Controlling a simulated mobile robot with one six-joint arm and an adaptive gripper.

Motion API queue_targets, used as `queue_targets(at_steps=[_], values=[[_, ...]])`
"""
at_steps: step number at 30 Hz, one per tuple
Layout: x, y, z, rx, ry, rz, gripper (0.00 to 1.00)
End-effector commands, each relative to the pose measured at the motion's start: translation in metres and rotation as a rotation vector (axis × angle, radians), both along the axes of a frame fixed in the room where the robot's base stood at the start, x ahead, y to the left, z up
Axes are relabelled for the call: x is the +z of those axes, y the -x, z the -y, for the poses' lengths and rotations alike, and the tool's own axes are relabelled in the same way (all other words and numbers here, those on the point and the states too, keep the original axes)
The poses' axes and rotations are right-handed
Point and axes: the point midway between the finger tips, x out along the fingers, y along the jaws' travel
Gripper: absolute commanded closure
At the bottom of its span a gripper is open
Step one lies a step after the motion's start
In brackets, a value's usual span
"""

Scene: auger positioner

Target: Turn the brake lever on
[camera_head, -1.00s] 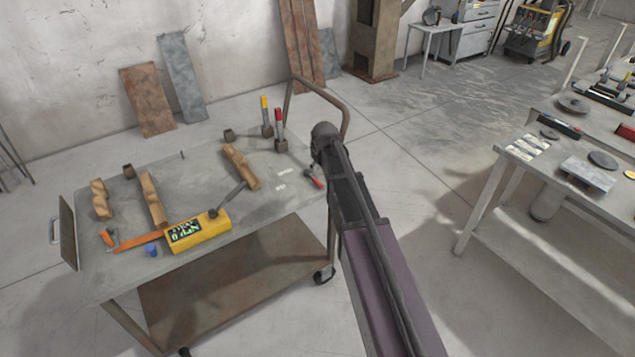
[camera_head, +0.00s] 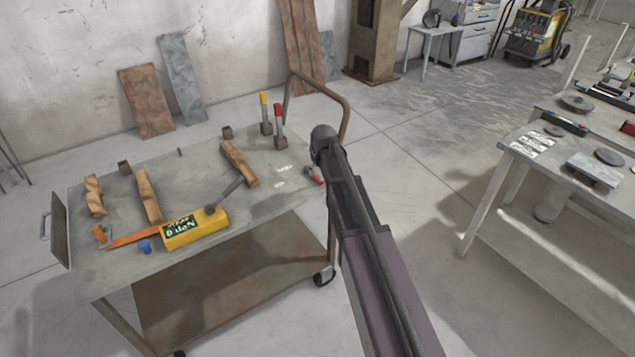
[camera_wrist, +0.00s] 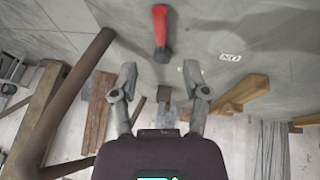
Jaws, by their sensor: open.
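A lever with a red grip (camera_head: 313,175) and a grey end lies at the right edge of the cart top, beside small printed labels. It also shows in the wrist view (camera_wrist: 160,30), at the top centre, with an "ON" label (camera_wrist: 230,57) to its right. My gripper (camera_wrist: 160,72) is open, its two fingers apart and empty; the lever is beyond the fingertips and not between them. In the head view my arm's dark end covers the cart's right edge and hides the fingers. Two upright levers, yellow-topped (camera_head: 264,108) and red-topped (camera_head: 279,116), stand behind.
The cart top (camera_head: 110,250) also holds a yellow box (camera_head: 195,230) with a display, an orange strip (camera_head: 140,237) and wooden pieces (camera_head: 148,195). A bent tube rail (camera_head: 347,110) rises at its right end. A workbench (camera_head: 515,150) stands to the right, with open floor between.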

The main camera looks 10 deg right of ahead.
Motion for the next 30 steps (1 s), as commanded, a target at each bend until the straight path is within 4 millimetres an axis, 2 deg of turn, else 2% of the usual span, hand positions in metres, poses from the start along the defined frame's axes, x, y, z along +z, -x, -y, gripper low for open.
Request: queue_targets(at_steps=[1, 21, 30], values=[[-0.008, -0.003, 0.0, 0.0, 0.0, 0.0, 0.41], [-0.058, -0.026, 0.001, 0.0, 0.0, 0.0, 0.41], [-0.073, -0.034, 0.001, 0.0, 0.0, 0.0, 0.41]])
